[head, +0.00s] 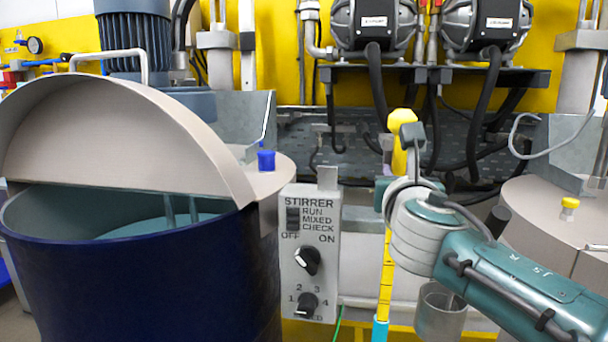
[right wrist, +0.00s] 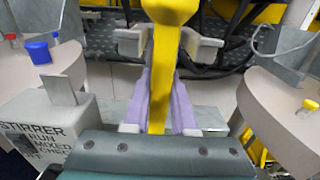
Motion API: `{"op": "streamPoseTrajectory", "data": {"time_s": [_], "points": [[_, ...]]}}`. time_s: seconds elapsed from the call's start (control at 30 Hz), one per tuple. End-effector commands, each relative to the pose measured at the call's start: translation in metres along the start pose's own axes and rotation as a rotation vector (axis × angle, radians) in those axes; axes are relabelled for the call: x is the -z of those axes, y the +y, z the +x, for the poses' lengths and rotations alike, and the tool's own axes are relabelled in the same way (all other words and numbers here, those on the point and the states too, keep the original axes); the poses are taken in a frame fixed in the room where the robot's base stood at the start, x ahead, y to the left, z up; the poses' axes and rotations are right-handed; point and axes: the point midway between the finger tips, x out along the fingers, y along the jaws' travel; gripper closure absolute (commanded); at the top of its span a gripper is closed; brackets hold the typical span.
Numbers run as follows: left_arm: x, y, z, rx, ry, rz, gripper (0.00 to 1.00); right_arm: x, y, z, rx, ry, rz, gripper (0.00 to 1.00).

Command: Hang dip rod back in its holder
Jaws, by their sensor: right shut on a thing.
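The dip rod is yellow with dark marks, a thick yellow head (head: 402,118) and a light blue lower end. It stands nearly upright in the head view, its shaft (head: 386,270) running down past the frame's bottom edge. My right gripper (head: 398,180) is shut on the rod just below its head. In the right wrist view the yellow rod (right wrist: 162,75) runs between the pale purple fingers of the gripper (right wrist: 163,95). Pale grey blocks (right wrist: 203,46) flank the rod near its head; I cannot tell whether they belong to a holder. My left gripper is out of view.
A dark blue drum (head: 140,285) with a half-raised lid stands at left. A grey stirrer control box (head: 309,255) is left of the rod. A clear cup (head: 438,308) sits below my right arm. Pumps (head: 374,28) and hoses hang behind; a second drum top (head: 540,215) is at right.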

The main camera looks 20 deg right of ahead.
Motion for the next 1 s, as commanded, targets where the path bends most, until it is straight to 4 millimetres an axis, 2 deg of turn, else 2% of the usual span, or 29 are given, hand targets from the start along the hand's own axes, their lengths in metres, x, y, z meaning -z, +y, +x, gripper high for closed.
{"op": "streamPoseTrajectory", "data": {"time_s": [0.97, 1.0], "points": [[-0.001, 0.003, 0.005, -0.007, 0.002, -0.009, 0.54, 0.009, 0.0, 0.0, -0.001, -0.002, -0.001, 1.0], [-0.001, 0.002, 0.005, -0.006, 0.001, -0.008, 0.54, 0.009, 0.0, 0.0, 0.0, -0.002, -0.001, 0.71]]}}
